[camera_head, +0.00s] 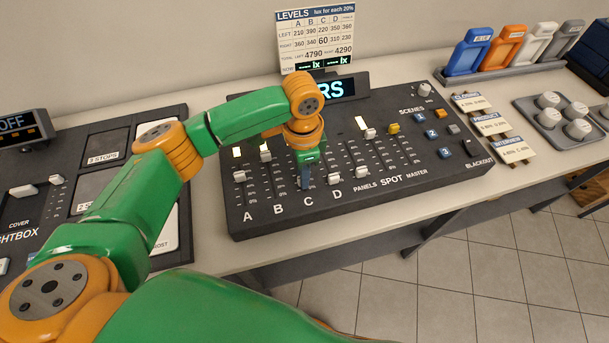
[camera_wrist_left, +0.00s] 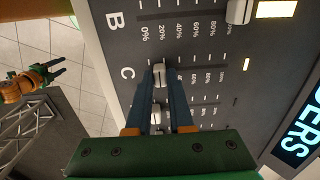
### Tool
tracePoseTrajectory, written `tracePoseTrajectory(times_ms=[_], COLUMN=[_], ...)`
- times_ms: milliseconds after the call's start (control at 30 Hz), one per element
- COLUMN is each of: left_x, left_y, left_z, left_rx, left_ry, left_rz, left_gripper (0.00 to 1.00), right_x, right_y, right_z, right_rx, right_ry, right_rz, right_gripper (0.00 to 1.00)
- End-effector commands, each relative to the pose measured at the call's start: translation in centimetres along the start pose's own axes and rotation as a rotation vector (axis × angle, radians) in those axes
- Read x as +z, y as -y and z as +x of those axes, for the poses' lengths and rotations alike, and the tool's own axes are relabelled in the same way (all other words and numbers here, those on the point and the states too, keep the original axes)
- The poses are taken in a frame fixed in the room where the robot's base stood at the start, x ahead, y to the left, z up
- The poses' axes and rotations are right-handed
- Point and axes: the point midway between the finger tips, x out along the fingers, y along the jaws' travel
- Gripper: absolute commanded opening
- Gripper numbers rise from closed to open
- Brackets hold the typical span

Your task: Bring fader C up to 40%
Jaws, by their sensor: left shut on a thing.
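The fader console (camera_head: 400,190) stands on the counter with lanes A, B, C and D along its front. My left gripper (camera_head: 305,184) points down at lane C and hides the fader there in the head view. In the left wrist view its two blue fingertips (camera_wrist_left: 162,72) are closed around the pale cap of fader C (camera_wrist_left: 158,74). The cap sits low on its slot, around the 20% mark; the fingers cover some marks. My right gripper (camera_wrist_left: 58,70) shows at the left of the left wrist view, open and empty, away from the console.
Fader B (camera_head: 265,153) stands high beside lane C, fader A (camera_head: 239,176) lower. Fader D (camera_head: 333,178) is close on the other side and also low. A levels card (camera_head: 317,40) stands behind the console. The lightbox panel (camera_head: 30,205) is at left.

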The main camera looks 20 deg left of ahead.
Motion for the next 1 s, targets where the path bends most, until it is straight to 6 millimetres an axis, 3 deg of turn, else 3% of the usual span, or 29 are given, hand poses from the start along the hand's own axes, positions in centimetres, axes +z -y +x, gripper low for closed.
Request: tracePoseTrajectory(times_ms=[133,400,433,533,867,1000], left_x=[0.0,0.0,0.0,0.0,0.0,-0.1], left_y=[1.7,1.9,1.9,1.9,1.9,2.0], left_z=[-0.3,-0.1,-0.1,-0.1,-0.4,-2.9], left_rx=[-0.001,-0.001,-0.001,-0.001,-0.001,-0.005], left_ry=[-0.002,-0.003,-0.003,-0.002,-0.002,-0.006], left_rz=[-0.002,0.001,0.001,0.001,0.001,0.003], left_gripper=[0.0,0.0,0.22,0.49,0.5,0.5], right_x=[-0.1,-0.1,-0.1,-0.1,-0.1,0.0], right_y=[0.0,0.0,0.0,-0.1,-0.1,-0.1], right_z=[-0.8,-0.7,-0.7,-0.7,-0.5,0.1], right_rx=[0.0,0.0,0.001,0.001,0.001,0.001], right_ry=[0.0,0.0,0.0,0.0,0.0,0.0], right_rz=[0.0,0.0,0.0,0.0,0.0,0.0], right_gripper=[0.5,0.5,0.5,0.5,0.5,0.5])
